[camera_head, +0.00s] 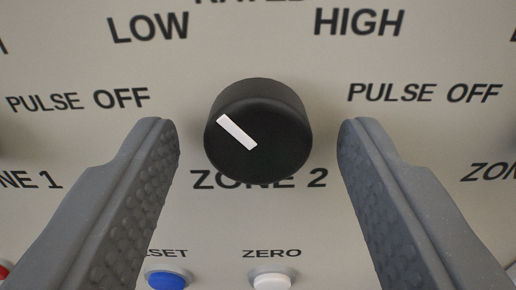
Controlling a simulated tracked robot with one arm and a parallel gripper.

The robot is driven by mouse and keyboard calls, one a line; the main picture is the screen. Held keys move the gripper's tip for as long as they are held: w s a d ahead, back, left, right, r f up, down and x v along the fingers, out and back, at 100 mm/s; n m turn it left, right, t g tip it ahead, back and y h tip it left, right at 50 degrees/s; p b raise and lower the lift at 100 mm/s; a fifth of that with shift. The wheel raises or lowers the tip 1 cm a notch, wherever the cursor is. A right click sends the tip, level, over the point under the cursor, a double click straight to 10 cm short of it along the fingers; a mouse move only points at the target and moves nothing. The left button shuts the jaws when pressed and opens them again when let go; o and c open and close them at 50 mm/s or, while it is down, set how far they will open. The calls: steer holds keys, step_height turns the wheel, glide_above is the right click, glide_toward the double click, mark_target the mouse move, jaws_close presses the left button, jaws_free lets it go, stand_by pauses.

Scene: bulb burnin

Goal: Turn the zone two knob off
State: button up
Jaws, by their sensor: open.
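The zone two knob (258,132) is round and black, with a white pointer line on its face. It sits on a beige panel (256,225) above the label ZONE 2. The pointer slants up and left from near the knob's middle, on the side of the words LOW and PULSE OFF. My gripper (258,140) is open, with one grey finger on each side of the knob. Gaps show between the fingertips and the knob in the picture. How far the tips are from the panel is hard to tell.
Below the knob are a blue button (167,280) and a white button (271,281) labelled ZERO. Part of a red button (4,270) shows at the left edge. Dark edges of other parts show at both sides. Labels LOW, HIGH and PULSE OFF surround the knob.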

steer(key=c, duration=1)
steer(key=shift+n, duration=0.3)
steer(key=n+p, duration=0.2)
steer(key=shift+n, duration=0.4)
steer(key=shift+n+p, duration=0.3)
steer(key=shift+n, duration=1.9)
steer(key=o, duration=1)
